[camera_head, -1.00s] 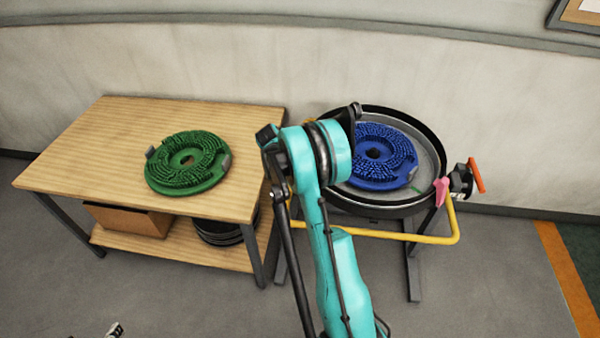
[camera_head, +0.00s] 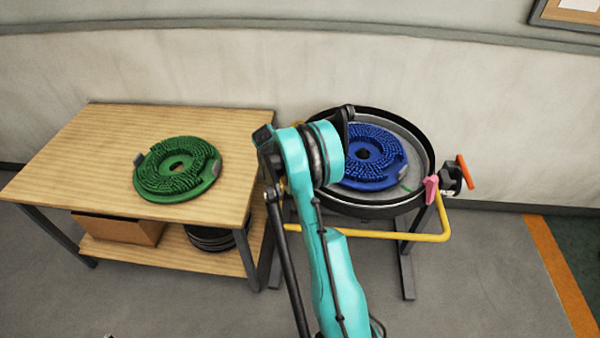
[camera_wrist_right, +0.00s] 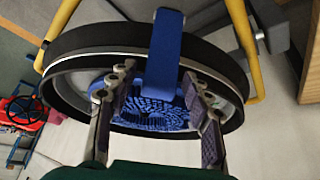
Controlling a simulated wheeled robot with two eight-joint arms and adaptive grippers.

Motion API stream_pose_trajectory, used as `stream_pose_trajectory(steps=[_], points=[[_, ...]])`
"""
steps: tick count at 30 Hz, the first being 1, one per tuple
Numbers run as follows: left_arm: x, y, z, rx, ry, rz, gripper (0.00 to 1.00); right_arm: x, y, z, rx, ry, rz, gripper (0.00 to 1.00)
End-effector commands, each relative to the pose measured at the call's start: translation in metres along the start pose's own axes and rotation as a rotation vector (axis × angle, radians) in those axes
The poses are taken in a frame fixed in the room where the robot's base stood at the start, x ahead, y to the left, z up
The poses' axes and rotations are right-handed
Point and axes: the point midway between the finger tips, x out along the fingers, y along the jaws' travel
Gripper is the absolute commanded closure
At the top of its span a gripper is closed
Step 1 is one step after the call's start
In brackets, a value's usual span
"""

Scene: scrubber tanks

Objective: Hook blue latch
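A blue latch (camera_wrist_right: 164,50), a flat strap, crosses the near rim of the round black tank (camera_wrist_right: 60,100) in the right wrist view. Its lower end lies between the two fingers of my right gripper (camera_wrist_right: 158,80). The fingers are spread, with gaps visible beside the strap. A blue brush disc (camera_wrist_right: 155,115) lies inside the tank behind the fingers. In the head view the blue disc (camera_head: 370,157) shows in the tank (camera_head: 428,150); my right arm hides the latch and the fingers. My left gripper cannot be made out; only a dark speck shows at the bottom edge.
A wooden table (camera_head: 90,150) stands left of the tank, with a green brush disc (camera_head: 178,168) on top. A yellow bar (camera_head: 400,236) runs along the tank's front. A pink piece (camera_head: 431,188) and a red-orange handle (camera_head: 465,172) are at its right. Open floor lies in front.

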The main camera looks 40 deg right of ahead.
Motion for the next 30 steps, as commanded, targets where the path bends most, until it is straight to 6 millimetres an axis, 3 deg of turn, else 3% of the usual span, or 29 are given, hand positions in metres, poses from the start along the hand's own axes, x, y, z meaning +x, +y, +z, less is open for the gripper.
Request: stream_pose_trajectory(steps=[11,24,30], points=[[0.0,0.0,0.0,0.0,0.0,0.0,0.47,-0.007,0.0,0.002,-0.001,-0.003,-0.001,0.47],[0.0,0.0,0.0,0.0,0.0,0.0,0.47,-0.093,0.0,0.001,-0.002,-0.003,-0.001,0.47],[0.0,0.0,0.0,0.0,0.0,0.0,0.47,-0.116,0.0,0.001,-0.001,-0.002,0.0,0.47]])
